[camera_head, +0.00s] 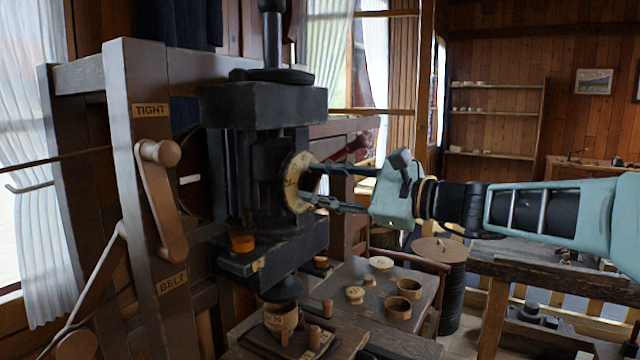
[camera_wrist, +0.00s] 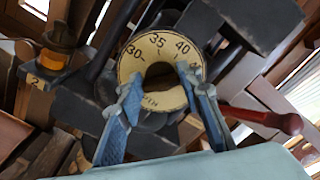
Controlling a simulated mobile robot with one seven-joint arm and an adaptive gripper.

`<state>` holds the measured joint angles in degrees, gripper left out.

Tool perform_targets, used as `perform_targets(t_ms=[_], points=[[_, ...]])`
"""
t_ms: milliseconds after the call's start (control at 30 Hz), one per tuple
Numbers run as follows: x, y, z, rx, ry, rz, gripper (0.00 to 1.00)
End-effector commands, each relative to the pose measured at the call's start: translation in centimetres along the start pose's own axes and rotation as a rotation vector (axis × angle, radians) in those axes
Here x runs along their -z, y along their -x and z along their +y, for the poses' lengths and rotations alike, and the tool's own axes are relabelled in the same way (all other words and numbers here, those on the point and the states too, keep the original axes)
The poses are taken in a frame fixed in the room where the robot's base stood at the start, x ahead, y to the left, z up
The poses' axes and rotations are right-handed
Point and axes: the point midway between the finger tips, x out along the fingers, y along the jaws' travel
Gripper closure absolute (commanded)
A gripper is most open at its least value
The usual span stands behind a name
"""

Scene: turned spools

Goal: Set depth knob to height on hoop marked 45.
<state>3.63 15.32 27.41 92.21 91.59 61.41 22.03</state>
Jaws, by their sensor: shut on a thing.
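The hoop (camera_head: 290,183) is a cream ring with dark numbers on the right side of the black press. In the wrist view the hoop (camera_wrist: 157,44) shows 30, 35 and 40 along its top. A further number at its right is partly hidden by a finger, and so is lettering at the bottom. My gripper (camera_head: 312,183) reaches in from the right. I cannot make out a pointer or the current setting.
The black press block (camera_head: 262,105) stands above and behind the hoop. A red-handled lever (camera_head: 357,143) lies just behind my gripper, and shows in the wrist view (camera_wrist: 288,123). A wooden crank (camera_head: 163,200) is at left. Small turned pieces lie on the low table (camera_head: 380,325).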

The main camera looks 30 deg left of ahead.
Motion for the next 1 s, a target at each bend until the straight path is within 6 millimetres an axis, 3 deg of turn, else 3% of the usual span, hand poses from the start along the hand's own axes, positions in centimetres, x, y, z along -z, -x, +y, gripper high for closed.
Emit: perform_targets(t_ms=[167,533,667,1000], points=[[0.1,0.0,0.0,-0.001,0.000,0.000,0.49],[0.1,0.6,0.0,0.000,0.001,0.002,0.49],[0.1,2.6,-0.1,0.002,0.001,0.005,0.49],[0.1,9.6,0.0,0.002,0.001,0.003,0.49]])
